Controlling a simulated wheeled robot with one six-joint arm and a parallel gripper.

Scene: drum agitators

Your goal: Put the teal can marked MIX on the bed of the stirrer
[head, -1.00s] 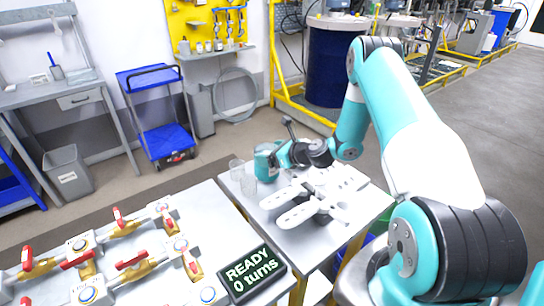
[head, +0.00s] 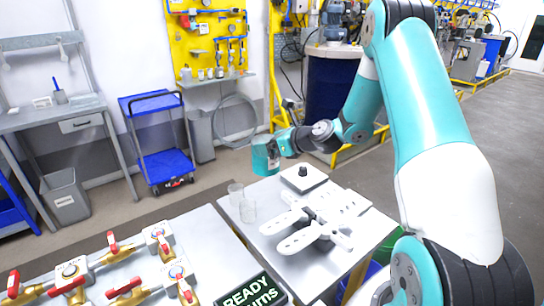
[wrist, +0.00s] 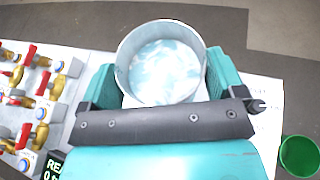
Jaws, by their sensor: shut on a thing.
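The teal can (head: 262,158) is in my gripper (head: 274,155), held in the air above the far left part of the small grey table. In the wrist view its open round top (wrist: 160,62), with a pale blue-white swirl inside, sits between the teal fingers of my gripper (wrist: 161,84). No MIX mark can be read. A flat white square unit with a dark knob (head: 303,179), seemingly the stirrer, lies on the table to the right of and below the can. Its top looks clear apart from the knob.
A bench with red-handled brass valves (head: 125,290) and a READY display (head: 252,292) is at the lower left. A green bucket (wrist: 300,156) shows in the wrist view.

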